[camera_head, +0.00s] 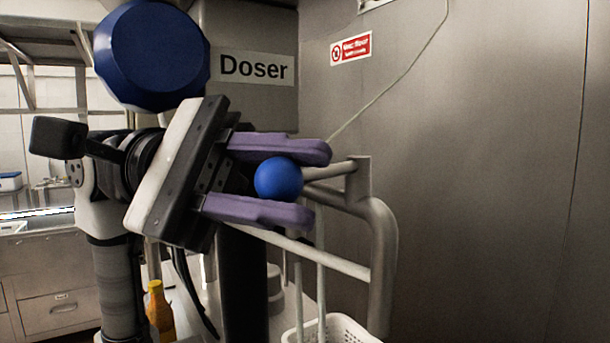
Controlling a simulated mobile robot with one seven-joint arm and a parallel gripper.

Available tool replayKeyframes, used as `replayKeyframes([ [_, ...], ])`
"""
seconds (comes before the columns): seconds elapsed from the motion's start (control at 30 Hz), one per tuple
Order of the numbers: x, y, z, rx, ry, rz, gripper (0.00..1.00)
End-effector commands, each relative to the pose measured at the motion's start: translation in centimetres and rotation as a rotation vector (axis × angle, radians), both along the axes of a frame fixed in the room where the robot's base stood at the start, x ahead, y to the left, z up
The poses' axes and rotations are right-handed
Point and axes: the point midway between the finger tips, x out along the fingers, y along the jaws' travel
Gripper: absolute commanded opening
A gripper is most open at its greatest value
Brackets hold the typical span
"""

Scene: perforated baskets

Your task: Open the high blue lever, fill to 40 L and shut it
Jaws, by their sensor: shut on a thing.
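The blue lever shows as a round blue knob (278,179) in the middle of the head view, on a thin metal pipe frame (372,215). My gripper (290,180) has two purple fingers, one above and one below the knob, and is shut on it. A panel labelled "Doser" (254,68) is on the wall unit behind. No litre reading shows in this view.
A white perforated basket (345,330) stands below the pipes at the bottom. A yellow-orange bottle (159,312) stands at the lower left. A steel cabinet (55,290) is at the far left.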

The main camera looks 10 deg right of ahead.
Motion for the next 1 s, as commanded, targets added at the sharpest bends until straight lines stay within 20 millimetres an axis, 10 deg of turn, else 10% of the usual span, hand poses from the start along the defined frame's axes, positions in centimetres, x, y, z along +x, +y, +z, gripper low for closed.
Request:
replayKeyframes([
  [0.93, 1.6, 1.0, -0.1, 0.002, -0.002, -0.198, 0.0],
  [0.97, 1.6, 1.0, -0.1, 0.002, -0.002, -0.198, 0.31],
  [1.0, 1.6, 1.0, -0.1, 0.002, -0.002, -0.198, 0.36],
])
